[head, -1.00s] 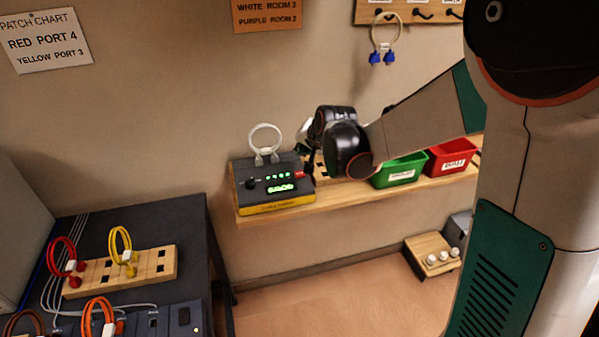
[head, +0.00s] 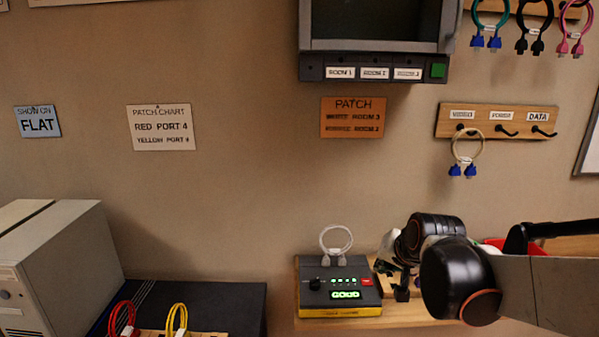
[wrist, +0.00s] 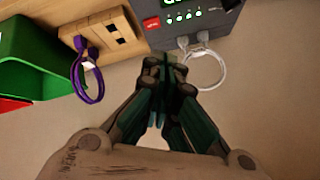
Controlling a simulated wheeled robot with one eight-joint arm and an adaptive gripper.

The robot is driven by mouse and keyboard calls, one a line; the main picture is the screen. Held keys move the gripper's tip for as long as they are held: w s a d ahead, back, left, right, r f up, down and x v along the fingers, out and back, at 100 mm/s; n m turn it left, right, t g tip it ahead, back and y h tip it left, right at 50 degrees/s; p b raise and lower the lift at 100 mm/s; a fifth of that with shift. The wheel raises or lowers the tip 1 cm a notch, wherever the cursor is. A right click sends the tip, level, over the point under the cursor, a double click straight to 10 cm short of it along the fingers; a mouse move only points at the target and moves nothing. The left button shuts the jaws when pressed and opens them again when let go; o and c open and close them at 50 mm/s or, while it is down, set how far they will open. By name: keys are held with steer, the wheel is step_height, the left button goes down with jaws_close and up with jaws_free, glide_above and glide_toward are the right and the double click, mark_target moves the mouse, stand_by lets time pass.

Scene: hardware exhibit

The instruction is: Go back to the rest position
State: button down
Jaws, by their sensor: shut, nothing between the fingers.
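My gripper (wrist: 165,68) is shut and empty in the wrist view, its fingertips close together in front of the tester's edge. In the head view my gripper (head: 397,283) is just right of the black and yellow tester (head: 318,297), partly hidden by my own wrist. The tester's green display reads GOOD. A white cable (head: 336,240) stands in a loop at the tester; it also shows in the wrist view (wrist: 222,70), just right of my fingertips. I cannot tell whether my fingers touch anything.
The wrist view shows a purple cable (wrist: 100,82) at a wooden block (wrist: 115,38) and a green bin (wrist: 40,60). The wooden shelf (head: 405,316) carries the tester. A hook rail (head: 485,122) and monitor (head: 375,72) are on the wall. Open wall lies above my gripper.

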steer(key=s+n+g, duration=0.1)
steer(key=s+n, duration=0.4)
steer(key=s, duration=1.8)
steer(key=shift+s+g+h, duration=0.2)
steer(key=shift+g+h, duration=0.1)
steer(key=shift+h, duration=0.1)
